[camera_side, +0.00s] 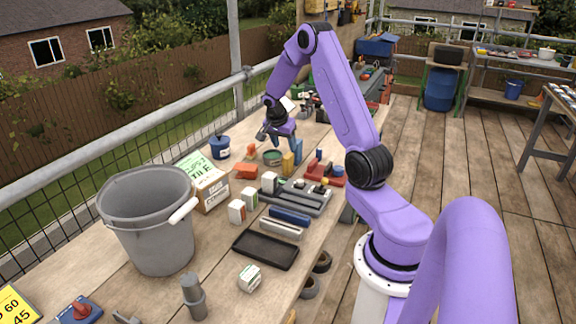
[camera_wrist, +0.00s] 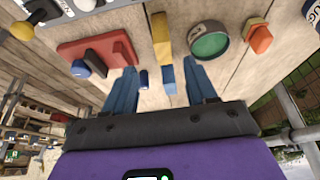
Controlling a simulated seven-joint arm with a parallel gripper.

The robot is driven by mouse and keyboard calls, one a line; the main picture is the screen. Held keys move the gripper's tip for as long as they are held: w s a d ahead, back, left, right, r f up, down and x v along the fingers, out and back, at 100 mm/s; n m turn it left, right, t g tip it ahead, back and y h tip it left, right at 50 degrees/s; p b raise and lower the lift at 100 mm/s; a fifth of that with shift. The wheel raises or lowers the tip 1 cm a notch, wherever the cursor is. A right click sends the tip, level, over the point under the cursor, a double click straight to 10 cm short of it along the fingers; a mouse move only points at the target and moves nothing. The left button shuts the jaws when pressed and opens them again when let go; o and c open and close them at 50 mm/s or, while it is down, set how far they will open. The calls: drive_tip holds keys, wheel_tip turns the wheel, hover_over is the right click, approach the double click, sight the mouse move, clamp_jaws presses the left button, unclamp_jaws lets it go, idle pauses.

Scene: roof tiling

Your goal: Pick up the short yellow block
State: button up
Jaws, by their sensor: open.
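A yellow block (camera_side: 288,163) stands on the workbench beside a blue block (camera_side: 297,150) in the side view. In the wrist view the yellow block (camera_wrist: 161,35) lies just beyond the gap between my fingertips, with the blue block (camera_wrist: 168,78) nearer, between the fingers. My gripper (camera_side: 276,136) is above the bench, close to these blocks. In the wrist view my gripper (camera_wrist: 161,68) has its two blue fingers spread wide apart, and neither touches the yellow block.
A green-topped round tin (camera_wrist: 209,42) and an orange block (camera_wrist: 259,38) lie right of the yellow block in the wrist view. A red piece (camera_wrist: 98,50) and a small blue cylinder (camera_wrist: 143,79) are left.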

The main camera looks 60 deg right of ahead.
sight(288, 157)
drive_tip(key=x, duration=0.6)
drive_tip(key=shift+x, duration=2.6)
drive_tip(key=shift+w, duration=0.2)
drive_tip(key=c, duration=1)
